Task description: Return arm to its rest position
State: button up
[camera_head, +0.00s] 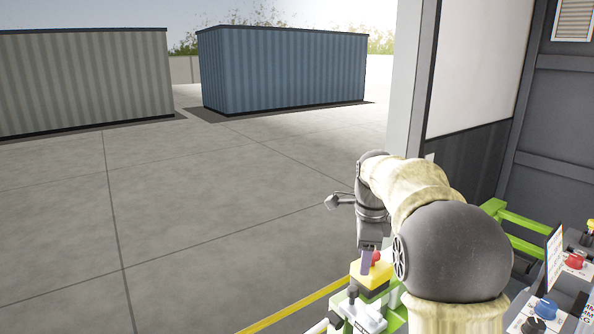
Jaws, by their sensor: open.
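My arm (410,186), in a beige sleeve with a dark round joint, reaches forward from the lower right of the head view. Its end bends down. My gripper (368,260) is open and points down, just in front of or over a yellow box (374,276) with a red button (376,258). The fingers overlap the button's left side in the picture. I cannot tell whether they touch it. No object shows between the fingers. The lower part of the arm is cut off by the frame's bottom edge.
A light green frame (517,231) runs behind my arm. A panel with a red knob (575,261) and a blue knob (545,308) is at right. A grey wall (562,110) stands behind. Open concrete (150,220) lies left, with a blue container (285,70) far off.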

jog(key=s+f+n+t, duration=0.1)
jog(key=s+f+n, duration=0.6)
jog(key=s+n, duration=0.3)
jog(key=s+f+n+t, duration=0.1)
jog(key=s+f+n, duration=0.7)
jog(key=s+n, duration=0.2)
jog(key=shift+s+a+f, duration=0.2)
jog(key=shift+s+a, duration=0.25)
jog(key=shift+s, duration=0.3)
dwell(0.9)
